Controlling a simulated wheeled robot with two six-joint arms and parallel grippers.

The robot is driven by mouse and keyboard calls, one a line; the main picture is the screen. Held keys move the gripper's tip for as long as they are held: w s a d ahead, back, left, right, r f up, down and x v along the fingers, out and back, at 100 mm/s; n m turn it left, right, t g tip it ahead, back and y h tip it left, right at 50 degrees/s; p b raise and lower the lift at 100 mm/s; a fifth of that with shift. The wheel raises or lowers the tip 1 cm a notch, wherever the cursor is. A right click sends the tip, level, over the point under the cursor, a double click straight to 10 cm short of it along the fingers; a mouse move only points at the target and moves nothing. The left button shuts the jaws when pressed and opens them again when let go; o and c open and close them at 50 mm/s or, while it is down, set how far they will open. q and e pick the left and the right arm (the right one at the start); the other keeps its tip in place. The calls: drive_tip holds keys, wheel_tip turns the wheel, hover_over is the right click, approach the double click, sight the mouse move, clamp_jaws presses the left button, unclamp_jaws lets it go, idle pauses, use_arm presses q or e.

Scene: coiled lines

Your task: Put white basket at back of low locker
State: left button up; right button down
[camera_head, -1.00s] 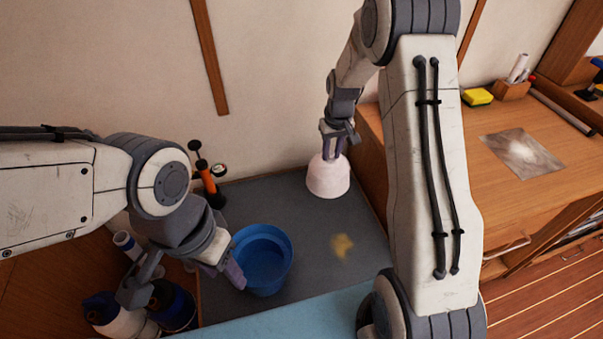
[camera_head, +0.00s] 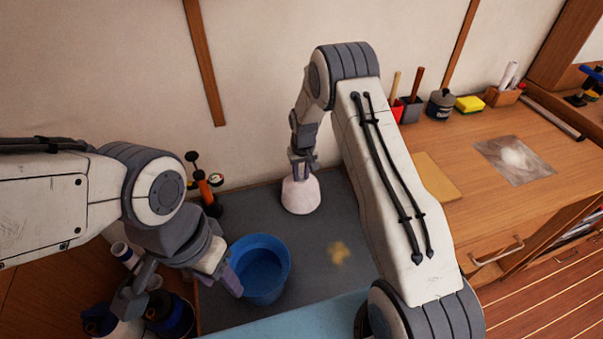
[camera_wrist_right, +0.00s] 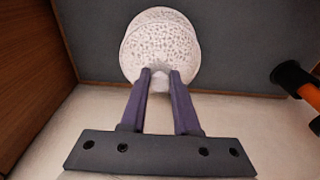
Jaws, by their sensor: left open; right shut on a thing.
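The white basket (camera_head: 301,195) is at the back of the low locker's dark grey top (camera_head: 335,222), near the wall. My right gripper (camera_head: 302,172) is above it and shut on its upper part. In the right wrist view the basket (camera_wrist_right: 160,45) shows a speckled white surface, with the fingers (camera_wrist_right: 158,85) closed on a small pale part of it. I cannot tell whether the basket touches the surface. My left gripper (camera_head: 185,290) is open and empty, left of the blue bucket.
A blue bucket (camera_head: 261,270) stands on the dark surface near its front. A yellowish patch (camera_head: 338,253) lies right of it. An orange pump-like tool (camera_head: 205,190) stands at the back left. Bottles (camera_head: 170,312) are at the lower left. A wooden desk (camera_head: 480,190) is on the right.

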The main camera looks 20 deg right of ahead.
drive_tip(key=shift+f, duration=0.15)
drive_tip(key=c, duration=0.6)
unclamp_jaws()
drive_tip(key=shift+c, duration=0.2)
